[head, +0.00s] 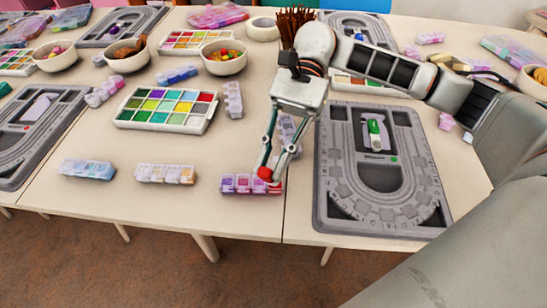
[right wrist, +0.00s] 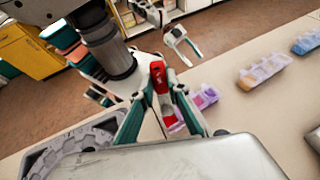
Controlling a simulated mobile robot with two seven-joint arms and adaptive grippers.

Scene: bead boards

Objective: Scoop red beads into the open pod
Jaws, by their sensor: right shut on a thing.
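My right gripper (head: 270,167) is low over the front of the table, shut on a small red object, likely the scoop (head: 265,173). In the right wrist view the red scoop (right wrist: 158,78) shows between the fingers. Just below it lies a pod (head: 248,184) with purple compartments and a red right end; it also shows in the right wrist view (right wrist: 205,98). I cannot tell whether the scoop touches the pod, whether it holds beads, or which lid is open. My left gripper (right wrist: 180,38) shows only in the right wrist view, empty, its fingers apart.
A grey bead board (head: 325,215) lies right of the gripper. A tray of coloured beads (head: 122,122) is behind left. Other pods (head: 165,174) (head: 87,169) lie along the front edge. A bowl (head: 224,66) stands further back. Bare table separates the front pods.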

